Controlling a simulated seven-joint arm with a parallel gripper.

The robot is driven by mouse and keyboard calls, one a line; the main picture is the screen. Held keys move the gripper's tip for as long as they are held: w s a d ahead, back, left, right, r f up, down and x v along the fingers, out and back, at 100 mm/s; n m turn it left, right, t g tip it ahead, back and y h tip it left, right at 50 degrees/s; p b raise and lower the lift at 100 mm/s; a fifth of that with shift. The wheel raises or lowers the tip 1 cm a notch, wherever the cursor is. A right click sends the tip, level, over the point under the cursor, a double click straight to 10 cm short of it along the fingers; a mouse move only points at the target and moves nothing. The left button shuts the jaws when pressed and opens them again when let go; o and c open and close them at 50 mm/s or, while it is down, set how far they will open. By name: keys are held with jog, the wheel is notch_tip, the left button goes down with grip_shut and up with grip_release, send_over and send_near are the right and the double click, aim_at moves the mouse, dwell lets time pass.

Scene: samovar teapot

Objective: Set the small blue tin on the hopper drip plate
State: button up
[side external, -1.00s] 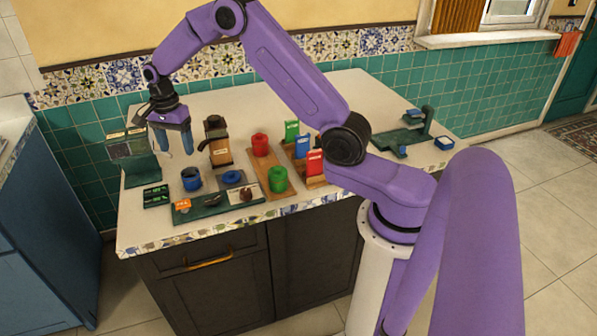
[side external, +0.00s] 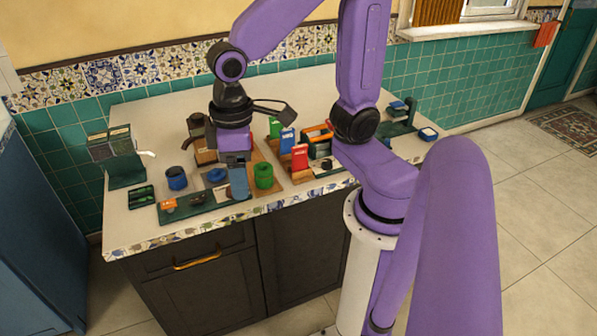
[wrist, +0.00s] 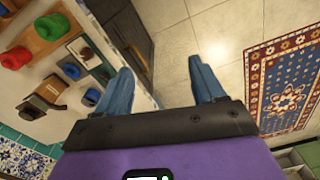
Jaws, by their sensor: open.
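A round blue tin (side external: 176,178) with a dark top stands upright at the front left of the counter. A lower blue piece (side external: 216,175) sits right of it, partly hidden by my gripper; I cannot tell which is the small one. A green stand with dark hopper-like boxes (side external: 112,146) is at the far left, and its flat green base (side external: 126,174) looks bare; I take this base as the drip plate. My gripper (side external: 239,182) points down near the counter's front, right of both blue things. In the wrist view its fingers (wrist: 162,88) are apart with nothing between them.
A green tray (side external: 200,208) with small items lies at the front edge. A small dark green rack (side external: 142,196) is left of the blue tin.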

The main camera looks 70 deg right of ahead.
jog(key=s+d+n, duration=0.4)
jog(key=s+n, duration=0.2)
jog(key=s, duration=0.4)
jog(key=shift+f+n, duration=0.3)
jog(key=shift+f, duration=0.05)
